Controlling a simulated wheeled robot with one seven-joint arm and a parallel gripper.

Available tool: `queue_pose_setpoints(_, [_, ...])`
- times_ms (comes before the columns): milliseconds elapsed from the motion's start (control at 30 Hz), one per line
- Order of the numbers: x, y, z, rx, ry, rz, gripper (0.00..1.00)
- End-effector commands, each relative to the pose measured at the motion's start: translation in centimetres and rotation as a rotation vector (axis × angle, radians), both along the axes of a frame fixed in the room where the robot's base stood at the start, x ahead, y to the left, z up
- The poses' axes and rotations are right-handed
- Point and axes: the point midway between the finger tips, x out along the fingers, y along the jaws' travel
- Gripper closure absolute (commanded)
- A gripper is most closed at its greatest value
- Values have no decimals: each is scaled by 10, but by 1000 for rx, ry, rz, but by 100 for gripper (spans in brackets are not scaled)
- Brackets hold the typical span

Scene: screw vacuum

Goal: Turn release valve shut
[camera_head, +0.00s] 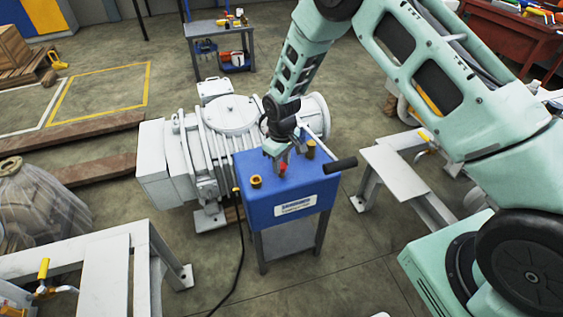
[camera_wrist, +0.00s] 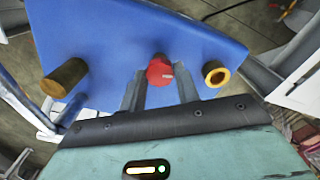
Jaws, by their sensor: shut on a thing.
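The release valve is a small red knob (camera_wrist: 160,72) on top of a blue box (camera_wrist: 110,35). In the head view the red knob (camera_head: 283,169) shows near the middle of the blue box (camera_head: 300,190). My gripper (camera_wrist: 160,85) has its two grey fingers on either side of the red knob and is shut on it. In the head view my gripper (camera_head: 279,153) reaches down onto the box top from above. The fingertips partly cover the sides of the knob.
Brass fittings stand on the box on both sides of the knob, one (camera_head: 256,182) left and one (camera_head: 310,149) right. A black-gripped handle (camera_head: 340,165) juts out at right. A grey pump (camera_head: 205,140) stands behind, and a black cable (camera_head: 238,245) hangs at left.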

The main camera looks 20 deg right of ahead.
Motion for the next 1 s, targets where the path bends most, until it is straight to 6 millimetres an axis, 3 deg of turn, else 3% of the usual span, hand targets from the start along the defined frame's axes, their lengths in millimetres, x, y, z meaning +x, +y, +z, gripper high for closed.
queue_pose_setpoints(400, [1,0,1,0,-1,-246,91])
queue_pose_setpoints(1000, [0,0,1,0,-1,-306,91])
